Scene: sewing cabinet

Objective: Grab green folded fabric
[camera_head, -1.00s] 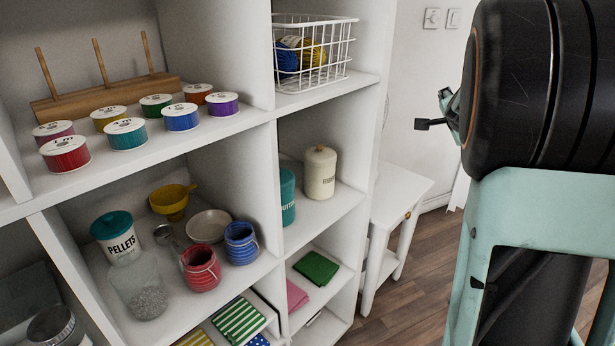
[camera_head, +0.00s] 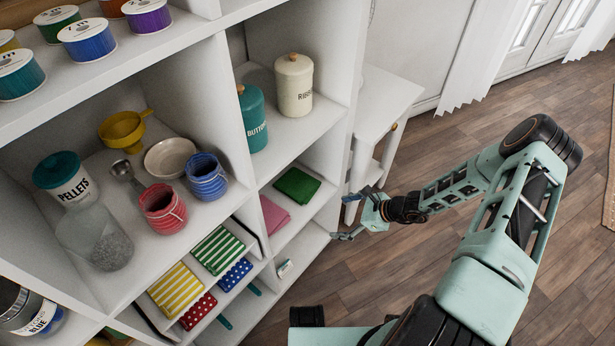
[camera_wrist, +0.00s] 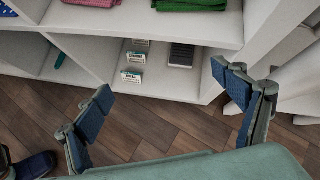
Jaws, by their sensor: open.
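The plain green folded fabric (camera_head: 297,186) lies flat on a lower cabinet shelf, to the right of a pink folded fabric (camera_head: 273,214). In the wrist view only the front edge of the green fabric (camera_wrist: 190,5) shows at the top. My gripper (camera_head: 362,215) is open and empty, to the right of and a little lower than the green fabric, apart from it. In the wrist view my gripper's two blue-padded fingers (camera_wrist: 170,105) are spread wide with only floor and the lower shelf behind them. A green-and-white striped fabric (camera_head: 217,249) lies in the compartment to the left.
Upright cabinet dividers flank the fabric's compartment. The shelf below holds small boxes (camera_wrist: 132,76) and a dark item (camera_wrist: 181,55). A white side table (camera_head: 385,100) stands right of the cabinet.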

